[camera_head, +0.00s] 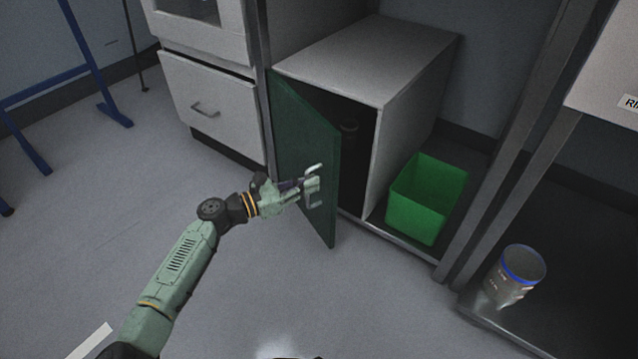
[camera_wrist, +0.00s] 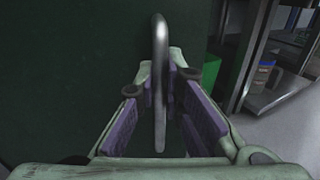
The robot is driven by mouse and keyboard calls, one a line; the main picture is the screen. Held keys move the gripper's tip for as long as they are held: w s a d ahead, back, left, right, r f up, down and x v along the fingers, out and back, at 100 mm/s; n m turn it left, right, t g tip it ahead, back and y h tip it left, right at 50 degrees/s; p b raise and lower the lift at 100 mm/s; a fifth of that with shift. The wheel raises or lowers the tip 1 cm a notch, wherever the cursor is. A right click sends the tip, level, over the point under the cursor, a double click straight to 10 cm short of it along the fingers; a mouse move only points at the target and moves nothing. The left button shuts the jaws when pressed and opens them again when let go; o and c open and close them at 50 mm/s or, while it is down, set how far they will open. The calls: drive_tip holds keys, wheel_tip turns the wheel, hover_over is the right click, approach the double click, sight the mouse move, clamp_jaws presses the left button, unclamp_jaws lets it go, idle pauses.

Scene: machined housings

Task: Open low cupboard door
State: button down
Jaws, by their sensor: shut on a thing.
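The low cupboard (camera_head: 375,60) is a grey box with a dark green door (camera_head: 305,150), hinged at its left side. The door stands partly open, swung outward, and the dark inside shows with a dim cylindrical thing (camera_head: 349,128) in it. My gripper (camera_head: 308,187) is at the door's metal handle (camera_head: 314,170), on the door's outer face. In the wrist view, the purple-padded fingers (camera_wrist: 160,100) are on either side of the handle bar (camera_wrist: 160,60), closed on it. The door's green face (camera_wrist: 70,70) fills the left of that view.
A green bin (camera_head: 425,200) stands right of the cupboard. A can with a blue rim (camera_head: 515,275) stands on a low shelf at the right. A white drawer unit (camera_head: 210,105) is left of the door. Open floor (camera_head: 300,290) lies in front.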

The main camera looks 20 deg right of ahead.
sight(322, 147)
drive_tip(key=c, duration=1.7)
unclamp_jaws()
wheel_tip(322, 147, up, 10)
